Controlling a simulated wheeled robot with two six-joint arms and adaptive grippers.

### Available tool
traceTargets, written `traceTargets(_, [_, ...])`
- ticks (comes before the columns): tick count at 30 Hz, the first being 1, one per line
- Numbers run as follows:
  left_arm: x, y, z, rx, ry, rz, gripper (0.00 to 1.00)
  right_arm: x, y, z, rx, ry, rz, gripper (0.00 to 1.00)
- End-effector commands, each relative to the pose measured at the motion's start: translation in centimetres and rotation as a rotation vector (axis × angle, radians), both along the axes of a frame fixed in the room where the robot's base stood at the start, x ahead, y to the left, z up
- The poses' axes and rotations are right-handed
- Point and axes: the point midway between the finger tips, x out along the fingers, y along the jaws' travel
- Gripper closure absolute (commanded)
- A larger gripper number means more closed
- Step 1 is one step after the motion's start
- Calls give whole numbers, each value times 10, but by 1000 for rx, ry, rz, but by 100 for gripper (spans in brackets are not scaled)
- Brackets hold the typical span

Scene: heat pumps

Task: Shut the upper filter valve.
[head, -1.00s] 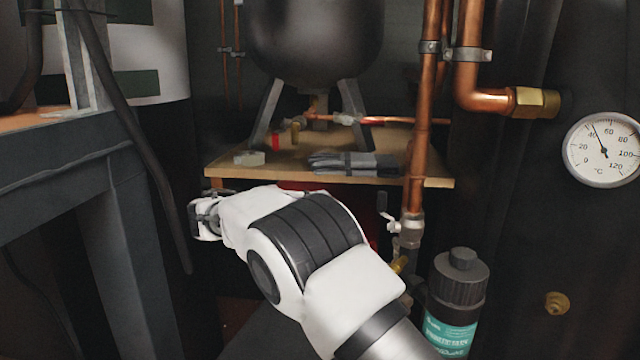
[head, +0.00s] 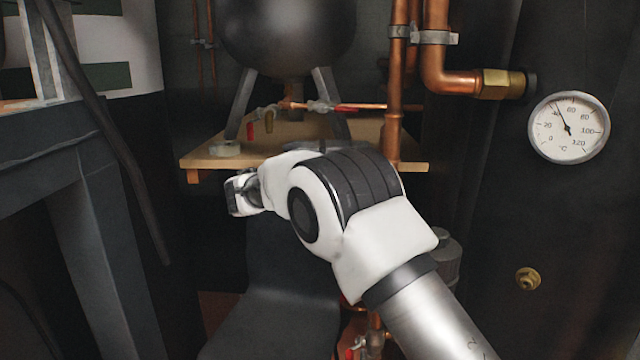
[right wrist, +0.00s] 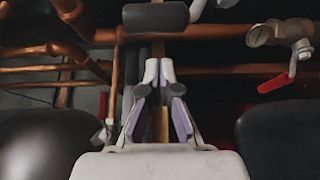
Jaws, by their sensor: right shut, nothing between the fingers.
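My right gripper (head: 243,194) is in front of the wooden shelf's left part, at the end of the white arm. In the right wrist view its fingers (right wrist: 160,72) are together and empty. The filter (head: 447,262) is mostly hidden behind my right arm; only part of its dark top shows. The upper filter valve cannot be made out in the head view, where my arm covers the pipe above the filter. A valve with a red lever (right wrist: 290,68) shows at the right wrist view's upper right, apart from the fingers; I cannot tell which valve it is. My left gripper is not in view.
A wooden shelf (head: 200,160) stands under a dark round tank (head: 285,35). Vertical copper pipes (head: 395,90) run at its right. A red-handled fitting (head: 352,350) shows low by my arm. A dial thermometer (head: 568,128) is at the right; a grey frame (head: 70,145) at the left.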

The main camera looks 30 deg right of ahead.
Motion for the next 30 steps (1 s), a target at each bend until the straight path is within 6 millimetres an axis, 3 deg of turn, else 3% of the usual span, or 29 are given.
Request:
traceTargets(3, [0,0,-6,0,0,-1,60,-20,12,1,-6,1,5,100])
traceTargets(8, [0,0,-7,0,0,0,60,-31,16,1,-4,1,4,100])
traceTargets(30, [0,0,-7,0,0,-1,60,-35,18,2,-4,-1,3,100])
